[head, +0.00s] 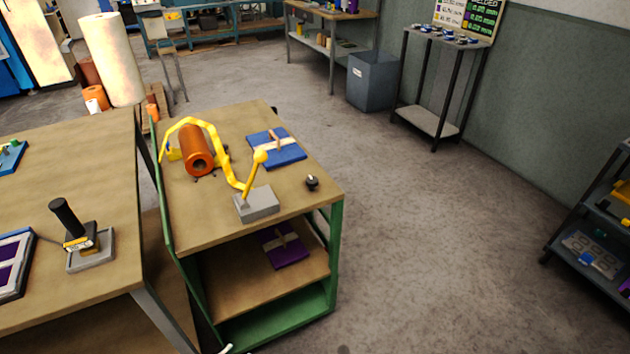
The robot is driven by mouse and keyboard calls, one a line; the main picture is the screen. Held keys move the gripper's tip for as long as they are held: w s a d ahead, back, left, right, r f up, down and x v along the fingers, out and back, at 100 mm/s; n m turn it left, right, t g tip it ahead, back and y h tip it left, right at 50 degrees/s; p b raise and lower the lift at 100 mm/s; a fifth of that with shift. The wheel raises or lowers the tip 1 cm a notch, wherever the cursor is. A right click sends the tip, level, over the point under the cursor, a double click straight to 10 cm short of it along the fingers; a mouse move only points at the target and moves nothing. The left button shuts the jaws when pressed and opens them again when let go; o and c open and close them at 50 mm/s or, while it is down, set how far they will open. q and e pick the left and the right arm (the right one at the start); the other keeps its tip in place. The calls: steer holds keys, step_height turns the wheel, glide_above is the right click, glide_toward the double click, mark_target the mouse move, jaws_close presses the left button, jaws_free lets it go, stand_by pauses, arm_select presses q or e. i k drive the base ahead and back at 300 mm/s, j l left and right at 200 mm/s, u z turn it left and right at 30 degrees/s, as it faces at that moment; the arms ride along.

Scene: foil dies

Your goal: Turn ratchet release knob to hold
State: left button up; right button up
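A small black knob (312,183) sits on the top of the green-framed bench (215,225), near its right front corner. It looks like the ratchet release knob, but its setting is too small to read. Left of it is a grey block (257,205) with a yellow ball-ended lever (253,172) tilted up from it. A bent yellow bar (228,167) runs from near the block over an orange cylinder (197,163).
A blue wrapped packet (277,149) lies behind the lever; a purple one (285,247) lies on the shelf below. The left table (75,300) holds a black-handled tool (75,230). A grey bin (371,82) stands at the back. Floor right of the bench is clear.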

mark_target(312, 182)
steer(key=i+l+u, duration=0.1)
steer(key=u, duration=0.35)
steer(key=l+u, duration=0.2)
steer(key=u, duration=0.2)
steer(key=i+l+u, duration=0.1)
steer(key=l+u, duration=0.15)
steer(key=l, duration=0.2)
steer(key=l+u, duration=0.25)
steer(key=l, duration=0.2)
steer(key=l+u, duration=0.2)
steer(key=l, duration=1.9)
